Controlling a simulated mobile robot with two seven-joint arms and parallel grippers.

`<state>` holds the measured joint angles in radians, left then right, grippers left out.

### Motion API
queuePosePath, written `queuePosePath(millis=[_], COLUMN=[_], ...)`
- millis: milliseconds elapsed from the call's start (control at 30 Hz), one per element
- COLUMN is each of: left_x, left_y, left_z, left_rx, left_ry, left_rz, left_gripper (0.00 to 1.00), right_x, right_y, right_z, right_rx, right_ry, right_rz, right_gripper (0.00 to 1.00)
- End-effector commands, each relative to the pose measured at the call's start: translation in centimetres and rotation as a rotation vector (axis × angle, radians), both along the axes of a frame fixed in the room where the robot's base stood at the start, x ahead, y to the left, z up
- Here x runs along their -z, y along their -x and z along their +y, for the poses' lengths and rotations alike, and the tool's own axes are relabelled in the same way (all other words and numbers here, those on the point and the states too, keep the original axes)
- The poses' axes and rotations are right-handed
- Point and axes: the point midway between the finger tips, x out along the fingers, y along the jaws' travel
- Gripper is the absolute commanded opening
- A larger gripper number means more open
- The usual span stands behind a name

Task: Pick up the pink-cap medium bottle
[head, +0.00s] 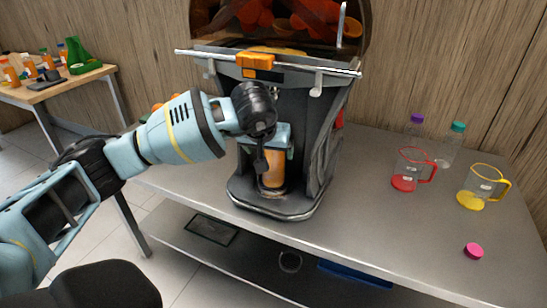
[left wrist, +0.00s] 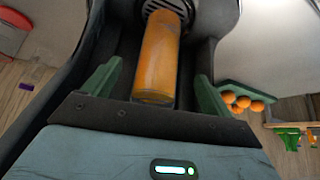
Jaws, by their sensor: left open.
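A bottle filled with orange juice (head: 273,172) stands in the bay at the front of the juicer (head: 318,150). It shows large in the left wrist view (left wrist: 157,55), and no pink cap shows on it. My left gripper (head: 264,160) is at the bay and partly hides the bottle in the head view. In the left wrist view my left gripper (left wrist: 157,76) is open, with its green fingers apart on either side of the bottle. Contact is not visible. A loose pink cap (head: 473,251) lies on the steel table at the right. My right gripper is not in view.
A red-handled jug (head: 408,170) and a yellow-handled jug (head: 480,188) stand right of the juicer. Behind them are a purple-cap bottle (head: 415,122) and a teal-cap bottle (head: 452,145). A side table (head: 52,88) with bottles is at far left. The front right tabletop is mostly clear.

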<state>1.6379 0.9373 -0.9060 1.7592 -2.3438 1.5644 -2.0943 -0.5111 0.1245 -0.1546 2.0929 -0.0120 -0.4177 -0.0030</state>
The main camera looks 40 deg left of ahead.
Motion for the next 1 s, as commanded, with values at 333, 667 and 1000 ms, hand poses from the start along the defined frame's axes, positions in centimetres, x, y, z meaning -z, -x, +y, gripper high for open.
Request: queuePosePath(millis=[333,667,1000], left_x=[0.7,1.1,1.1], left_y=[-3.4,-3.6,-3.6], left_z=[1.5,1.6,1.7], left_rx=[0.000,0.001,0.001], left_ry=[0.001,0.000,0.000], left_rz=[0.003,0.001,0.001], left_gripper=[0.85,0.85,0.40], right_x=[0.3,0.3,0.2], right_y=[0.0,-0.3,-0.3], right_z=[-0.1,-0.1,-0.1], right_rx=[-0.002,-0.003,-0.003], right_ry=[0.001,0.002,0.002], right_rz=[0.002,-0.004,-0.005], right_gripper=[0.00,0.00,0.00])
